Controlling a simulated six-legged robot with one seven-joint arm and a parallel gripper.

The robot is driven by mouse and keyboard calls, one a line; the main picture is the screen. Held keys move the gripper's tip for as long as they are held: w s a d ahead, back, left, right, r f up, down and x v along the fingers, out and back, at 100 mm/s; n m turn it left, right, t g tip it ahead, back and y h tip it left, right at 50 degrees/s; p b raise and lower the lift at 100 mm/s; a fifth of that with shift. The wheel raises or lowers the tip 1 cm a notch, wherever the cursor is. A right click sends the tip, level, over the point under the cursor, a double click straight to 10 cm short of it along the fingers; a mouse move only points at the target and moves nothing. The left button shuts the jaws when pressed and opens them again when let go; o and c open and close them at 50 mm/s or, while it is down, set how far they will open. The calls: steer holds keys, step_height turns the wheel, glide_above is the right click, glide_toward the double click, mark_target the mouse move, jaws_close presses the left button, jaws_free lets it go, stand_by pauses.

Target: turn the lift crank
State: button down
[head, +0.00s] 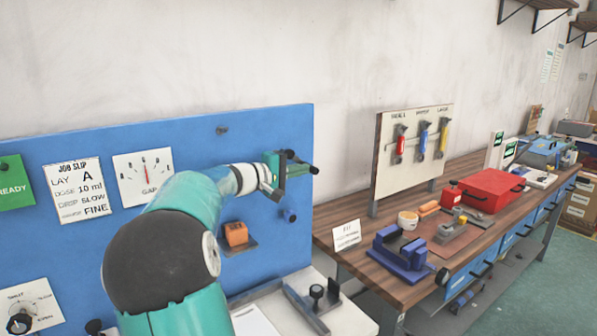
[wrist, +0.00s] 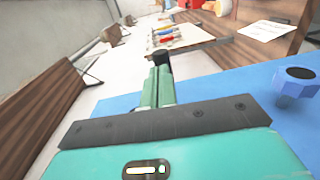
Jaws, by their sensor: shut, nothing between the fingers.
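My gripper (head: 305,169) is at the end of my teal arm, in front of the right edge of the blue panel (head: 120,240). Its two fingers are together and empty in the wrist view (wrist: 161,75), with dark tips. A blue knob (head: 290,215) with a dark end sticks out of the panel below my gripper; a blue knob also shows at the right of the wrist view (wrist: 297,85), apart from the fingers. I cannot tell for sure which part is the lift crank. My arm hides part of the panel.
An orange block (head: 236,233) sits on a small ledge of the panel. A grey bracket with a black knob (head: 317,292) is below. The wooden workbench (head: 340,225) on the right carries a blue vise (head: 400,252) and a red box (head: 490,190).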

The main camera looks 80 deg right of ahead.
steer(key=g+h, duration=0.1)
steer(key=s+d+g+h, duration=0.1)
steer(key=h, duration=0.1)
steer(key=shift+r+g, duration=0.35)
steer(key=shift+g, duration=0.05)
steer(key=shift+s+d, duration=0.1)
steer(key=shift+s, duration=0.05)
stand_by(0.6)
